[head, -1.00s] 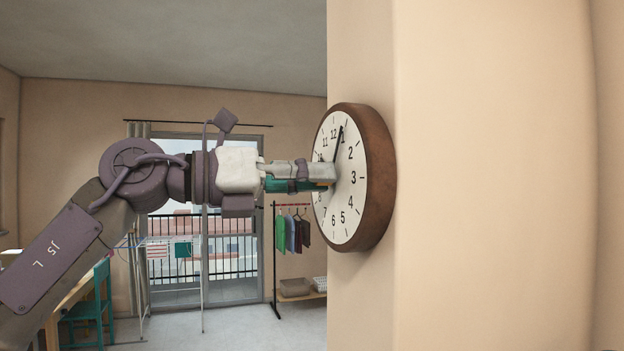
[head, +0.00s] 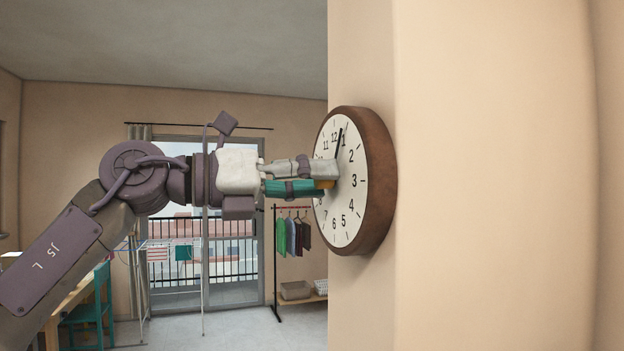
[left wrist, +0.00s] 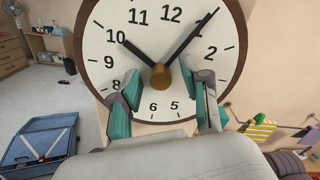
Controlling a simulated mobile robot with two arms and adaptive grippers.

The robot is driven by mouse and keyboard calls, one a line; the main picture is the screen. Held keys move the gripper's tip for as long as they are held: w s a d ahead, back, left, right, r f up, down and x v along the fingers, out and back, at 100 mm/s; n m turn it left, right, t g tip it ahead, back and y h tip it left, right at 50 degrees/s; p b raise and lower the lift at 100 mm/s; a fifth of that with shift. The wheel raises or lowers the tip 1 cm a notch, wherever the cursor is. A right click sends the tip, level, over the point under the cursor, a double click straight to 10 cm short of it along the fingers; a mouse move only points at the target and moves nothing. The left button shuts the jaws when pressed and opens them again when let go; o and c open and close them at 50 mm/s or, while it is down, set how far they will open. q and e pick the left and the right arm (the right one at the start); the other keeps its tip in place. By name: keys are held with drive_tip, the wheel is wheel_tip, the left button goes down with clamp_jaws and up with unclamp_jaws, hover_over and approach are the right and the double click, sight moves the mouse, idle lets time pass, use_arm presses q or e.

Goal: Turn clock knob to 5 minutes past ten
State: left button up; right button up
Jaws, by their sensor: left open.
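The round wall clock (head: 378,190) has a brown rim and a white face, and hangs on the wall at the right. In the left wrist view its short hand (left wrist: 138,54) points at 10 and its long hand (left wrist: 196,37) points close to 1. The orange-brown knob (left wrist: 178,76) sticks out from the middle of the face; it is partly hidden by the fingers in the head view. My left gripper (head: 330,178) is open at the face, and in the left wrist view its fingers (left wrist: 166,98) stand apart, on either side of and below the knob. My right gripper is out of view.
The clock's wall (head: 470,180) fills the right side. Far behind my left arm are a clothes rack (head: 291,232), a glass balcony door (head: 183,270) and a teal chair (head: 88,310). The left wrist view also shows a blue case (left wrist: 38,146) on the floor.

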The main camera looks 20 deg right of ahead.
use_arm(q)
drive_tip(key=a, duration=1.2)
drive_tip(key=shift+s, duration=0.2)
